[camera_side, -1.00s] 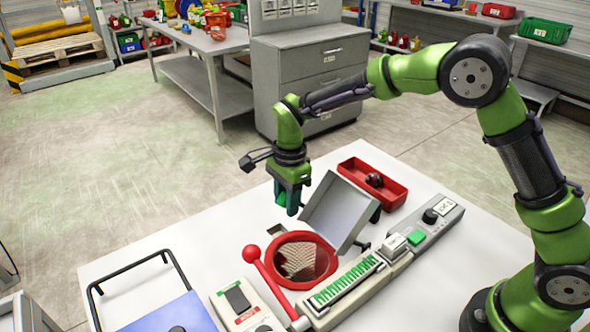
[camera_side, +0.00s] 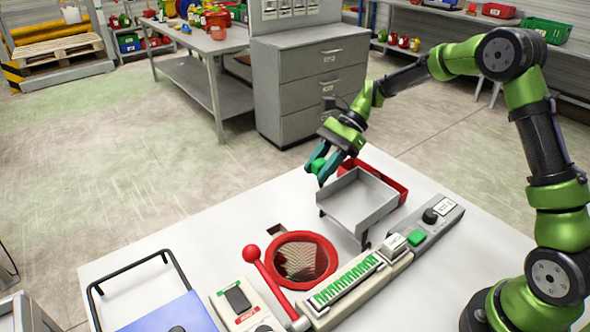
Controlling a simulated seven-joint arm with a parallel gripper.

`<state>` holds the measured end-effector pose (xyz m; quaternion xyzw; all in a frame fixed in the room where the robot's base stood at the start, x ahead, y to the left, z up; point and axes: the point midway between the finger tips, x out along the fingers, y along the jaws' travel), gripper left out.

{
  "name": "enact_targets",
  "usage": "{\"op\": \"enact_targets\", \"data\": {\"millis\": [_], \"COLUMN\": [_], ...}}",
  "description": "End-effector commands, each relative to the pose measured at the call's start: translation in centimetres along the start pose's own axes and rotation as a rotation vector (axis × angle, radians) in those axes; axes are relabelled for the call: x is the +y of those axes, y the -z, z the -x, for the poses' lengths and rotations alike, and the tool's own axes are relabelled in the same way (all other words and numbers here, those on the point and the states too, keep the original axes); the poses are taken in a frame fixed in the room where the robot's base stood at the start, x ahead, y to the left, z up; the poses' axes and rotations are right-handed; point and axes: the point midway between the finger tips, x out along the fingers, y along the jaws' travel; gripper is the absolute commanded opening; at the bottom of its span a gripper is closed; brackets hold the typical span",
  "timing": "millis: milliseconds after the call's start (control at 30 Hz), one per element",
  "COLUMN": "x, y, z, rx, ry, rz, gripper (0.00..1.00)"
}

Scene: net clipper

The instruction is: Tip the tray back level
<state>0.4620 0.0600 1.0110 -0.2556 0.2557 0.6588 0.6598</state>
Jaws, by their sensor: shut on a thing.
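The grey metal tray (camera_side: 357,203) is at the right of the white table, behind the red-rimmed opening. It now looks close to level, with its open face up; a slight remaining tilt cannot be told. My gripper (camera_side: 321,170) is at the tray's far left corner, its fingers pointing down and left. The exact joint between the green piece and the tray is hard to see.
The red-rimmed round opening (camera_side: 305,236) with mesh inside lies in front of the tray. A red lever (camera_side: 271,285) and a green-toothed strip (camera_side: 345,284) stand near it. A red bin (camera_side: 386,178) sits just behind the tray. The table's left back is clear.

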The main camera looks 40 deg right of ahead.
Motion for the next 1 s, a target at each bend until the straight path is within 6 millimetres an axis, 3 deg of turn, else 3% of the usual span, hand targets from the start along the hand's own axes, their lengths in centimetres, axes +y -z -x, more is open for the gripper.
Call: {"op": "enact_targets", "data": {"millis": [733,767,900,1000], "x": [-0.05,-0.04,-0.03,-0.02], "y": [0.88,0.9,0.91,0.88], "z": [1.15,1.16,1.12,1.05], "rx": [-0.093,-0.092,-0.092,-0.092], "ry": [0.003,0.003,0.002,0.001], "rz": [0.0,0.0,0.0,0.0], "gripper": [0.0,0.36,0.55,0.55]}}
